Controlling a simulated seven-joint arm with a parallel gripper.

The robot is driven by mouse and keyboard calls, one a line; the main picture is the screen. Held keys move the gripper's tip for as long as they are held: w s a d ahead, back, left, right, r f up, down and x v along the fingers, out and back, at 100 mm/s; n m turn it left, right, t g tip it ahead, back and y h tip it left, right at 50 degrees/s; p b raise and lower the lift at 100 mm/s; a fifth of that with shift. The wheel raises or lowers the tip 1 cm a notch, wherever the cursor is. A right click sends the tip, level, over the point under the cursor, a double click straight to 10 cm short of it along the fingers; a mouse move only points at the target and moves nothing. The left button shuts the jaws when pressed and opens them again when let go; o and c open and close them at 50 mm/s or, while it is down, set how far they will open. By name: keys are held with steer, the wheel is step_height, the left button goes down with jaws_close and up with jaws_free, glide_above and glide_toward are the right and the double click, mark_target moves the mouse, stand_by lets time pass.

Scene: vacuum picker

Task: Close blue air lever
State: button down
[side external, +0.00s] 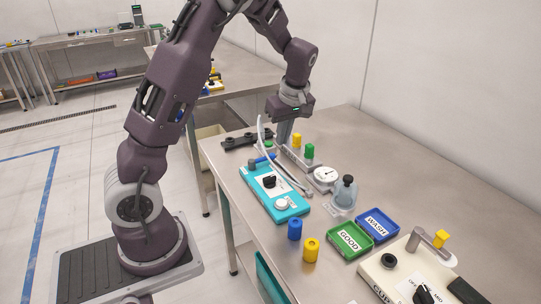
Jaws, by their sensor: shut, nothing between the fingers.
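The blue air lever (264,158) is a small blue handle at the far end of the turquoise box (262,180), beside a dark cylindrical part. My gripper (284,143) points down just right of and behind the lever, over the far part of the bench. Its fingers are together, with nothing seen between them. In this view the fingertips are partly merged with the fittings behind, and I cannot tell whether they touch the lever. The lever's exact angle is too small to read.
A pale hose (262,130) arches beside my gripper. Yellow (297,140) and green (309,151) knobs, a round gauge (326,174) and a clear jar (346,191) stand to the right. A dark rail (240,141) lies left. Green (350,238) and blue trays (377,224) sit nearer.

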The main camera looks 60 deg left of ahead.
mark_target(262, 161)
steer(key=x, duration=0.9)
steer(key=shift+s+a+f, duration=0.1)
steer(key=shift+f, duration=0.2)
steer(key=shift+a+f, duration=0.25)
steer(key=shift+a, duration=0.75)
steer(key=shift+a+f, duration=0.3)
steer(key=shift+a, duration=0.7)
